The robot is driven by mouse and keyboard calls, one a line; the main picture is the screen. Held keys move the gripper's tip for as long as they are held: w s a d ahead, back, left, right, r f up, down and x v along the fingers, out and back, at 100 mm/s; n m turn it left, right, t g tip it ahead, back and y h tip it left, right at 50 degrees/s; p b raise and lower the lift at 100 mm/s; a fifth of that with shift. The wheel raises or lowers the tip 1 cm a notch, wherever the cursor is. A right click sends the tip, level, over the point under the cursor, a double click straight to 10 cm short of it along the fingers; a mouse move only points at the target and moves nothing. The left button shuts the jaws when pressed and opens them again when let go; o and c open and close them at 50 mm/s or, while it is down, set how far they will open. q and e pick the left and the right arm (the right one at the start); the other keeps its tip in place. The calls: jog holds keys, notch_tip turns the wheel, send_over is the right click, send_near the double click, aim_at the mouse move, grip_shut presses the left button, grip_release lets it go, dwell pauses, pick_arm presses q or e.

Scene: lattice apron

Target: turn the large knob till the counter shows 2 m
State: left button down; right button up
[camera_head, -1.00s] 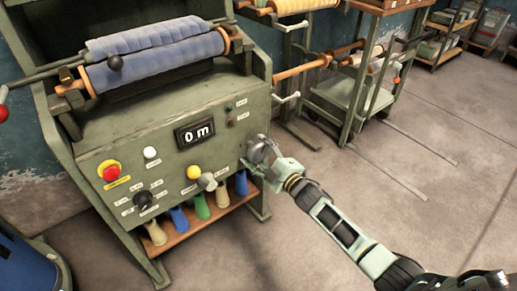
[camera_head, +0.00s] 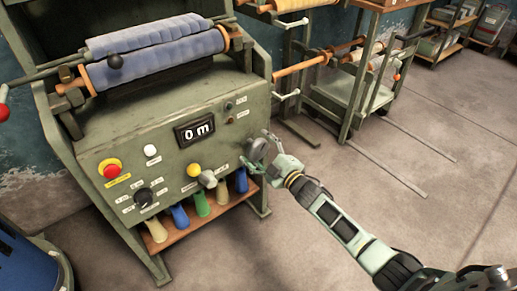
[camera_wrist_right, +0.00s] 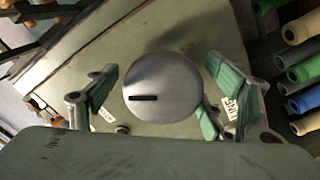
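The large knob (camera_head: 256,150) is a grey disc at the right end of the green machine's front panel. In the right wrist view the knob (camera_wrist_right: 170,82) shows face-on, with a short dark mark lying nearly level left of its centre. My right gripper (camera_head: 263,149) is at the knob. In the wrist view my right gripper (camera_wrist_right: 162,90) is open, with a finger on each side of the knob and visible gaps between. The counter (camera_head: 194,133) reads 0 m. My left gripper is not in view.
The panel also has a red button (camera_head: 111,170), a white button (camera_head: 150,151), a yellow button (camera_head: 194,170), a small black knob (camera_head: 144,197) and a grey lever (camera_head: 208,179). Several coloured rolls sit on the shelf (camera_head: 190,231) below. A trolley (camera_head: 345,100) stands behind.

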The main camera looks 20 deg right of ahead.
jog(key=shift+s, duration=0.1)
jog(key=shift+s+f, duration=0.15)
jog(key=shift+s, duration=0.1)
jog(key=v, duration=1.1)
jog(key=shift+s, duration=0.2)
jog(key=shift+d, duration=0.1)
